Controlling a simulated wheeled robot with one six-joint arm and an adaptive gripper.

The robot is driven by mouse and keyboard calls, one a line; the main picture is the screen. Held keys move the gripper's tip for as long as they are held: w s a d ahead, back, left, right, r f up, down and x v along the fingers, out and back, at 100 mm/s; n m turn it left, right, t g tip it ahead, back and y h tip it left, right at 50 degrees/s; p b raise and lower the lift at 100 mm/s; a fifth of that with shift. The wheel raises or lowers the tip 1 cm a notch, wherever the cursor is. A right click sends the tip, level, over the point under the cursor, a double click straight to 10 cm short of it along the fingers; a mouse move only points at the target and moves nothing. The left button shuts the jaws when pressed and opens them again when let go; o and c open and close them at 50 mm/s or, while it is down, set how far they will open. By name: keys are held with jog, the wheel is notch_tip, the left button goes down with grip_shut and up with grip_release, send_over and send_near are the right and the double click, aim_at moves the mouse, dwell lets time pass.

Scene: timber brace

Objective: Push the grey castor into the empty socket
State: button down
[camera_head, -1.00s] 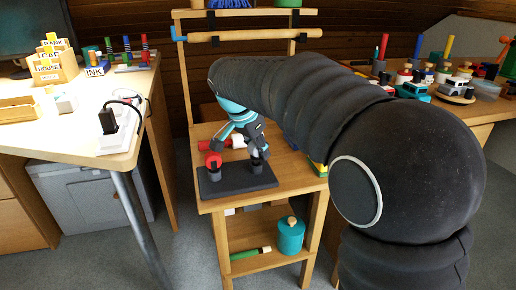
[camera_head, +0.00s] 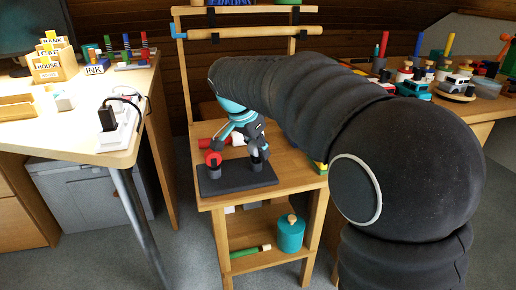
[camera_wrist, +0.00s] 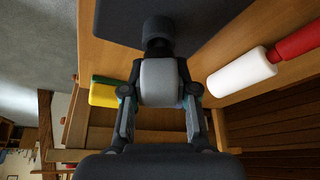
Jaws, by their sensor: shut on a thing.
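The grey castor (camera_wrist: 160,82) is between the fingers of my gripper (camera_wrist: 160,100), which is shut on it. A dark stem (camera_wrist: 158,48) shows between the castor and a grey socket (camera_wrist: 158,27) in the wrist view. How far the stem is in the socket I cannot tell. In the head view my gripper (camera_head: 258,151) is right above the right socket (camera_head: 257,165) on the dark base plate (camera_head: 235,181). A red castor (camera_head: 213,158) stands in the left socket (camera_head: 214,172). My fingers largely hide the grey castor in the head view.
The base plate lies on a small wooden stand (camera_head: 211,204). A red and white cylinder lies behind it, its white part (camera_wrist: 241,77) clear in the wrist view. A yellow and green block (camera_wrist: 103,92) sits at the side. A teal pot (camera_head: 291,235) stands on the lower shelf.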

jog(key=shift+f+b, duration=0.35)
jog(key=shift+f, duration=0.15)
dwell(0.3)
jog(key=c, duration=0.8)
grip_release()
jog(key=v, duration=1.2)
